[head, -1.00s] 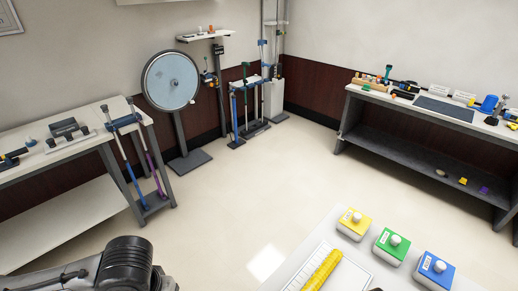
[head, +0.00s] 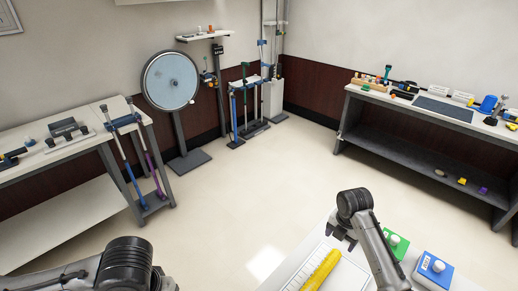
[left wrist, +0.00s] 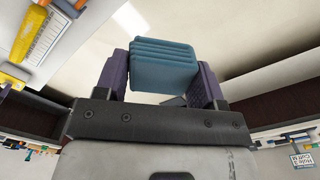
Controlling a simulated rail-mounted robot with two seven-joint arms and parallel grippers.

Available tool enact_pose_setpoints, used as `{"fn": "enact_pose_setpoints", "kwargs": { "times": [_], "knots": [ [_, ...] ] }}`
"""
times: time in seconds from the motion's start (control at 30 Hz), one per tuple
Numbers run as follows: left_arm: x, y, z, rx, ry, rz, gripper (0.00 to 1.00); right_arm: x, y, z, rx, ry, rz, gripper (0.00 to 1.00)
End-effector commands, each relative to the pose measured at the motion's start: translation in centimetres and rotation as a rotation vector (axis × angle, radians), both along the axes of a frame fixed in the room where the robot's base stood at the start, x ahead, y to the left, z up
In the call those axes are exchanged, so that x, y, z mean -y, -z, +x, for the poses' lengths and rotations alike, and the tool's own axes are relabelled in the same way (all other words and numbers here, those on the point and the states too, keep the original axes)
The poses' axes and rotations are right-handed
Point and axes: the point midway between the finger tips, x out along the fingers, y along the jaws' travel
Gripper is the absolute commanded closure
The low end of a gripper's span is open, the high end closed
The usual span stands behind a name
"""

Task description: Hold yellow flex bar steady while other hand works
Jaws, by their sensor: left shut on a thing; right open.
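The yellow flex bar (head: 321,270) lies slantwise on a white lined sheet (head: 347,273) on the near table. The yellow flex bar is not between these fingers. In the head view only part of my left arm shows, at bottom left.
A side table (head: 60,150) is at left and a dark-shelved bench (head: 415,165) at right. The floor between is clear.

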Motion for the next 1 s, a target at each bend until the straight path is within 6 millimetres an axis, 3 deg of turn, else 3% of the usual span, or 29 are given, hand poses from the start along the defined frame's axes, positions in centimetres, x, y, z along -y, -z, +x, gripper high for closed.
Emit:
{"fn": "enact_pose_setpoints", "kwargs": {
  "times": [0.17,0.7,1.0],
  "knots": [
    [0.0,0.0,0.0,0.0,0.0,0.0,0.56,0.0,1.4,0.0,-0.004,-0.01,0.003,0.29],
    [0.0,0.0,0.0,0.0,0.0,0.0,0.56,-0.1,8.6,0.0,-0.004,-0.008,0.002,0.29],
    [0.0,0.0,0.0,0.0,0.0,0.0,0.56,0.0,11.0,0.1,-0.001,-0.008,0.001,0.29]
  ]
}}
